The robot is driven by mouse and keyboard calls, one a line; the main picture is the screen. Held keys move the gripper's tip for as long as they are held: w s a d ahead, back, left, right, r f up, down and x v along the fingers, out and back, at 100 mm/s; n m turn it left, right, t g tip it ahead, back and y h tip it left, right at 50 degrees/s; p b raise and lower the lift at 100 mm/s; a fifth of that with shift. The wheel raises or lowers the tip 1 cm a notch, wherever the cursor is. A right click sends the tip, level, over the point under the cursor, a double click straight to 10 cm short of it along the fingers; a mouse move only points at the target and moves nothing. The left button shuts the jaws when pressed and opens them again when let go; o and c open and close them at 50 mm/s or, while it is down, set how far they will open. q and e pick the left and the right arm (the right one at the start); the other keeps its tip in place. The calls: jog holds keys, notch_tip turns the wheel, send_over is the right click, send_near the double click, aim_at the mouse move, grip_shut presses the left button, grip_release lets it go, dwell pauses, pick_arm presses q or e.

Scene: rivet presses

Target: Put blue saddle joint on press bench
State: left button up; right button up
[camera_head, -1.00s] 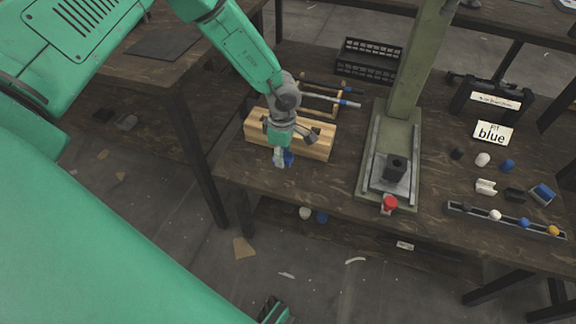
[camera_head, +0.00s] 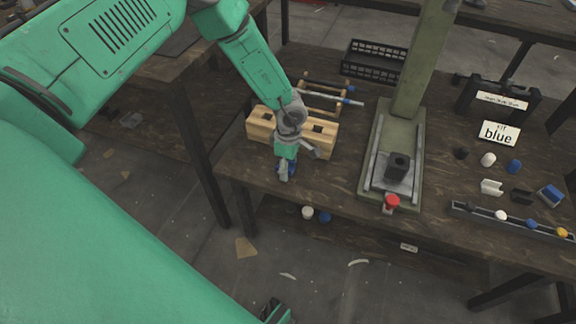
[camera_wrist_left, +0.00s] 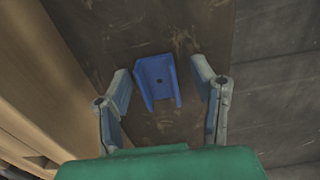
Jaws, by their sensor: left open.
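A blue U-shaped saddle joint (camera_wrist_left: 157,80) lies on the dark wooden bench top in the left wrist view, its channel facing the camera and a small hole in its middle. My left gripper (camera_wrist_left: 163,92) is open, with one finger on each side of the joint and a gap to both. In the head view, my left gripper (camera_head: 285,172) points down at the bench's front left edge, and a bit of blue (camera_head: 292,168) shows beside its fingers. The gripper hides most of that joint there.
A wooden block (camera_head: 262,124) stands just behind the left gripper. A green press (camera_head: 375,140) with a red button (camera_head: 392,202) stands to the right. Farther right are a "blue" sign (camera_head: 499,133), loose joints, including another blue one (camera_head: 550,195), and a rail (camera_head: 480,212).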

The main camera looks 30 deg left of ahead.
pick_arm(q)
jog(key=shift+r, duration=0.3)
notch_tip(320, 180, up, 11)
jog(key=p, duration=0.4)
jog(key=s+f+m+y, duration=0.1)
jog(key=s, duration=0.1)
jog(key=s+a+f+m+y, duration=0.1)
jog(key=s+f+m, duration=0.1)
jog(key=s+a+f+m, duration=0.1)
jog(key=s+m, duration=0.1)
jog(key=s, duration=0.1)
jog(key=shift+f+y, duration=0.2)
jog(key=shift+y, duration=0.2)
jog(key=s+d+f+m+h, duration=0.1)
jog(key=s+d+m, duration=0.1)
jog(key=s+m, duration=0.6)
jog(key=s+d+f+m+h, duration=0.1)
jog(key=s+d+m, duration=0.1)
jog(key=s+m, duration=0.6)
jog(key=s, duration=0.6)
jog(key=shift+s+d+t+h, duration=0.2)
jog(key=shift+d+t+h, duration=0.15)
jog(key=shift+t+h, duration=0.05)
